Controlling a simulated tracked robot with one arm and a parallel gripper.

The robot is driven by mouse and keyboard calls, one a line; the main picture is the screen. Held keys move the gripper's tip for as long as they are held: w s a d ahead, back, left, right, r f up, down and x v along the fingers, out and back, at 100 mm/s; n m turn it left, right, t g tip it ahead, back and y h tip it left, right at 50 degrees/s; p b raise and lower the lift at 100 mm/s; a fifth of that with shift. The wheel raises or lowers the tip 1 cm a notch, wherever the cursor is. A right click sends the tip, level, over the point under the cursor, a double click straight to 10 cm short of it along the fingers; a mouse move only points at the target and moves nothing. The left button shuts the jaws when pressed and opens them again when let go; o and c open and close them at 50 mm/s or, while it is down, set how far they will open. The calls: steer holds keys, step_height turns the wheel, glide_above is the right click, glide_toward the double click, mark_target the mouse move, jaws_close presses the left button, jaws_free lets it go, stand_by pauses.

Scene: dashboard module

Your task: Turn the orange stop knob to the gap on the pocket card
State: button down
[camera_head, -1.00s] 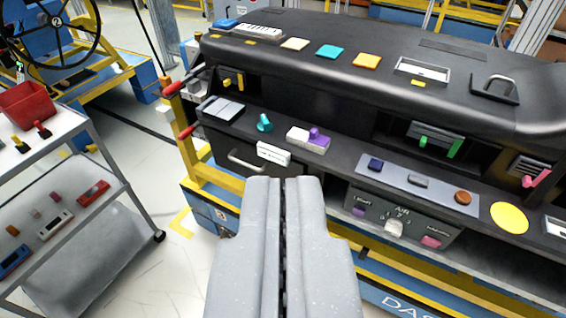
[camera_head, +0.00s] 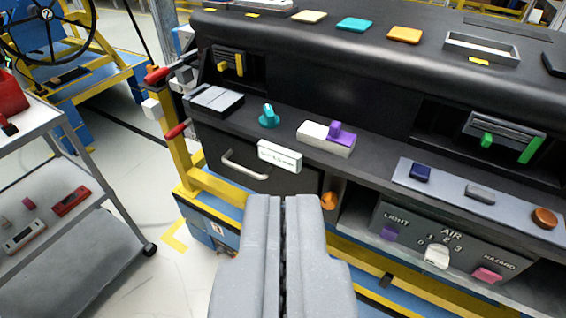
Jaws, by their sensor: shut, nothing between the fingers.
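My gripper (camera_head: 284,202) is shut and empty in the lower middle of the view, its fingertips just below the white card. An orange knob-like piece (camera_head: 329,200) shows on the dark front panel, just right of the fingertips; its lower part is partly hidden by my right finger, and its pointing direction cannot be told.
The dark dashboard (camera_head: 360,87) fills the middle and right. A teal knob (camera_head: 269,116) and a white block with a purple piece (camera_head: 327,137) sit on its ledge. A panel marked AIR (camera_head: 437,256) is at lower right. A grey cart (camera_head: 75,215) stands left, with floor between.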

steer(key=c, duration=1.9)
jaws_free()
steer(key=o, duration=0.5)
steer(key=shift+w+a, duration=0.15)
steer(key=shift+w, duration=0.15)
steer(key=o, duration=0.3)
steer(key=shift+y, duration=0.8)
steer(key=w+a+f+p, duration=0.1)
steer(key=w, duration=0.3)
steer(key=w+a+f+p, duration=0.2)
steer(key=w, duration=0.1)
steer(key=w+a+f+p, duration=0.1)
steer(key=w+a, duration=0.1)
steer(key=w, duration=0.2)
steer(key=shift+w+f+p, duration=0.15)
steer(key=shift+w+p, duration=0.15)
steer(key=shift+p, duration=0.05)
steer(key=shift+o, duration=0.2)
steer(key=w+a+f+m+p, duration=0.1)
steer(key=w+a+f+p, duration=0.25)
steer(key=w+f, duration=0.4)
steer(key=m+h+p, duration=0.2)
steer(key=h+p, duration=0.9)
steer(key=p, duration=0.2)
glide_toward(326, 205)
steer(key=x, duration=0.8)
